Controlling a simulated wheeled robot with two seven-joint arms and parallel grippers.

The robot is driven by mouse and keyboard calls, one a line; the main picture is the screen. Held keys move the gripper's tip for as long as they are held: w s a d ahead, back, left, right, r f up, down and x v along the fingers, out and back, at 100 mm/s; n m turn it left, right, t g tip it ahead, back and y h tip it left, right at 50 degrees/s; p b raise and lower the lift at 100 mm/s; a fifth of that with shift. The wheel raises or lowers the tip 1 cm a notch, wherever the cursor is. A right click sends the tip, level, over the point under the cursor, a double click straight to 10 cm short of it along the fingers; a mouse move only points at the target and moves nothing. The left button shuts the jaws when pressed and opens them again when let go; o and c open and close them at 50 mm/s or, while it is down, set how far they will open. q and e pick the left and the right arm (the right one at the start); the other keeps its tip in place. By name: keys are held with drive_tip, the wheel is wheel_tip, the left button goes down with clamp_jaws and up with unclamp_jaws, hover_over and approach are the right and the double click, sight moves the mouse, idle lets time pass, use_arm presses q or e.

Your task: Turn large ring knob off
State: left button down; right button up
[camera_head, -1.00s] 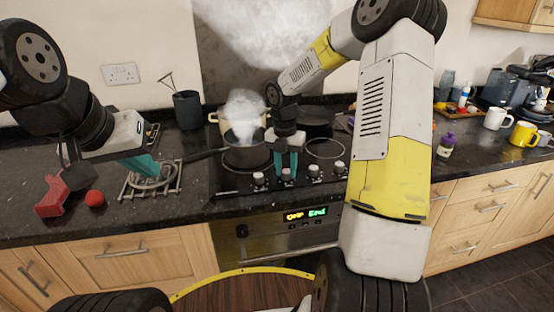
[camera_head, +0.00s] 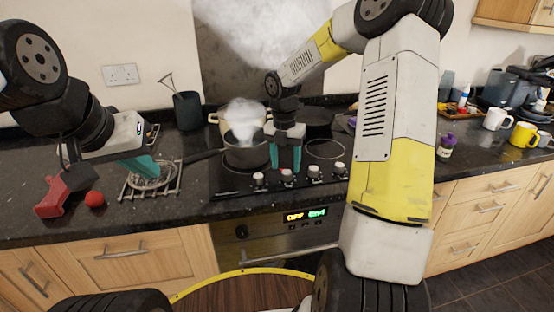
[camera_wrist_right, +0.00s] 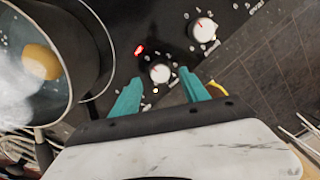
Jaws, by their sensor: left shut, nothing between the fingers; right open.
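A row of white-topped hob knobs lines the front of the black hob: a left knob (camera_head: 258,178), a second knob (camera_head: 286,175), a third knob (camera_head: 313,171) and a right knob (camera_head: 339,168). I cannot tell which is the large ring knob. My right gripper (camera_head: 286,168) points down, open and empty, above the second knob. In the right wrist view one knob (camera_wrist_right: 160,73) lies between and just beyond the teal fingertips (camera_wrist_right: 160,88), with a small red light beside it; another knob (camera_wrist_right: 203,29) is farther off. My left gripper (camera_head: 152,174) is shut and empty over a wire rack.
A dark saucepan (camera_head: 246,155) stands close left of my right gripper; a cream pot (camera_head: 218,118) steams behind. The wrist view shows an egg (camera_wrist_right: 40,62) in a pan. The wire rack (camera_head: 165,190), a red object (camera_head: 53,197) and a tomato-like ball (camera_head: 95,199) lie left.

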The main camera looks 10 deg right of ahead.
sight(285, 172)
drive_tip(key=shift+w+a+r, duration=0.1)
drive_tip(key=shift+r, duration=2.55)
